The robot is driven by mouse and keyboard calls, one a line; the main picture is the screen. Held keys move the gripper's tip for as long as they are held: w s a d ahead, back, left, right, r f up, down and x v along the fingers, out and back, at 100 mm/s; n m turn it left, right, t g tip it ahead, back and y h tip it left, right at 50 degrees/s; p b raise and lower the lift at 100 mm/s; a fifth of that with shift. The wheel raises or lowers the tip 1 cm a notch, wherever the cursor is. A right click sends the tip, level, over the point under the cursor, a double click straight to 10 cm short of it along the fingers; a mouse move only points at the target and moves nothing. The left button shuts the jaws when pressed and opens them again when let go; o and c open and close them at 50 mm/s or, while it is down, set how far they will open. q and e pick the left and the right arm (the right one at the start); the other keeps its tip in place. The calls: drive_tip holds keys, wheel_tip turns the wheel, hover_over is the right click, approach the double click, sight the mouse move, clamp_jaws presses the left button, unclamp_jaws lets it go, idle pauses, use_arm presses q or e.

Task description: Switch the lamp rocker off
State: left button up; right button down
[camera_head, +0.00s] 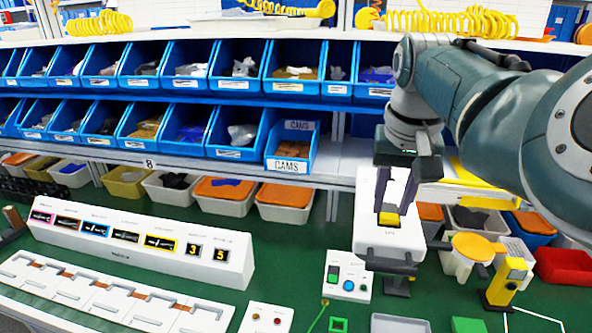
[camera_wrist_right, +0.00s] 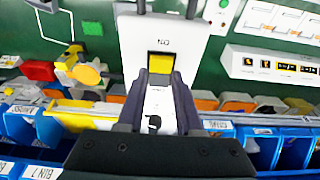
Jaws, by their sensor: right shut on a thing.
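The lamp rocker is a yellow square (camera_head: 389,218) in a dark frame on a white box (camera_head: 372,238) at the right of the middle. In the right wrist view the yellow rocker (camera_wrist_right: 164,66) sits under a small label whose text I cannot read. My right gripper (camera_head: 394,204) comes down from above, its two dark fingers at either side of the rocker. In the wrist view its fingertips (camera_wrist_right: 163,78) reach the rocker's near edge and are shut on it. Which way the rocker is tilted is hard to tell. My left gripper is out of view.
A white panel with several small displays (camera_head: 140,243) stands at the left. A white box with green and blue buttons (camera_head: 348,277) is just below the lamp box. A yellow post device (camera_head: 506,281) and a red bin (camera_head: 562,265) lie right. Blue bins (camera_head: 290,148) fill the shelves behind.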

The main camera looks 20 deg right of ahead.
sight(390, 215)
drive_tip(key=shift+w+d+f+g+y+b, duration=0.2)
drive_tip(key=shift+f+g+y+b, duration=0.15)
drive_tip(key=shift+b, duration=0.5)
drive_tip(key=shift+r+g+b, duration=0.25)
drive_tip(key=shift+b, duration=0.05)
drive_tip(key=shift+r, duration=0.1)
drive_tip(key=c, duration=0.6)
unclamp_jaws()
drive_tip(key=shift+o, duration=0.2)
drive_tip(key=shift+a, duration=0.1)
wheel_tip(390, 215, up, 10)
drive_tip(key=b, duration=0.2)
drive_tip(key=shift+s+a, duration=0.2)
drive_tip(key=shift+s, duration=0.25)
